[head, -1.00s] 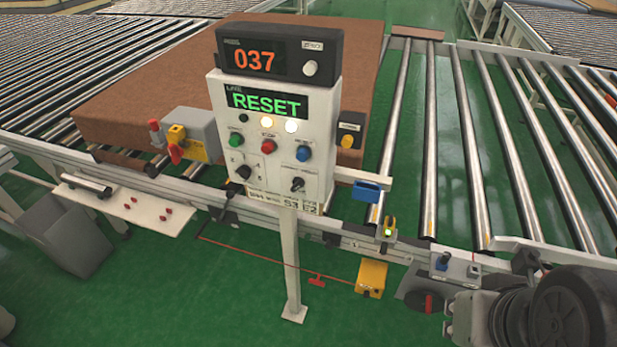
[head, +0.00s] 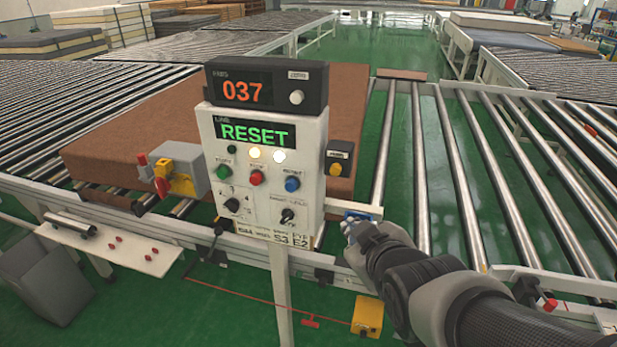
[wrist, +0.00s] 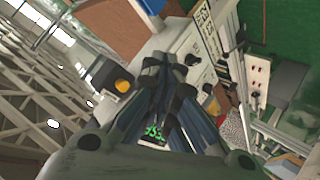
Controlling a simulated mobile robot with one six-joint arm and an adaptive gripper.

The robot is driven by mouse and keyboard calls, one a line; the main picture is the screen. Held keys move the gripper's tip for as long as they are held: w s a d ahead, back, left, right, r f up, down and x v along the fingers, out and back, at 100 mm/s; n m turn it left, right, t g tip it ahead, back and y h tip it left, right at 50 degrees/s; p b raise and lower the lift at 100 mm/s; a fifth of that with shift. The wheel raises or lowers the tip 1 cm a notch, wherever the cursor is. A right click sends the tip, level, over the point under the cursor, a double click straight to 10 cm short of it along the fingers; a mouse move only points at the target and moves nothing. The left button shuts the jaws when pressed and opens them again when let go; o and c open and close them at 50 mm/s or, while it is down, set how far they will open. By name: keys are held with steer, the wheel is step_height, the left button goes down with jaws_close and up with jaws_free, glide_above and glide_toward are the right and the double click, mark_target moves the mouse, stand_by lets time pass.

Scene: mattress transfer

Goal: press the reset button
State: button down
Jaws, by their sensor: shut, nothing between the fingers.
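The white control panel (head: 265,200) stands in the middle of the head view, with a green RESET text on its screen (head: 251,134). The blue button (head: 292,184) is at the right of its button row, beside a red button (head: 257,178) and a green button (head: 223,172). My gripper (head: 350,226) is shut and empty, right of and below the blue button, apart from it in the picture. In the wrist view my gripper (wrist: 168,62) points toward the panel (wrist: 190,45). I cannot make out the blue button there; the fingers cover part of the panel.
A yellow-and-black switch (head: 339,157) sits on the panel's right side. A small blue item on the bracket is partly behind my gripper. A grey box with a red-yellow handle (head: 175,172) is to the left. A brown mattress (head: 130,140) lies on rollers behind.

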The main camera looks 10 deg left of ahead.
mark_target(291, 185)
steer(key=a+f+n+t+y+b, duration=0.1)
steer(key=a+n+y, duration=0.6)
steer(key=a, duration=1)
steer(key=shift+w+f+n+t+b, duration=0.25)
steer(key=shift+f+n+t+b, duration=0.2)
steer(key=shift+b, duration=0.2)
steer(key=shift+w+r, duration=0.1)
steer(key=shift+r, duration=0.05)
steer(key=w+p, duration=0.1)
steer(key=w, duration=0.7)
steer(key=shift+w+d+p, duration=0.3)
steer(key=shift+d, duration=0.1)
steer(key=shift+w, duration=0.15)
steer(key=shift+w+b, duration=0.3)
steer(key=shift+b, duration=0.05)
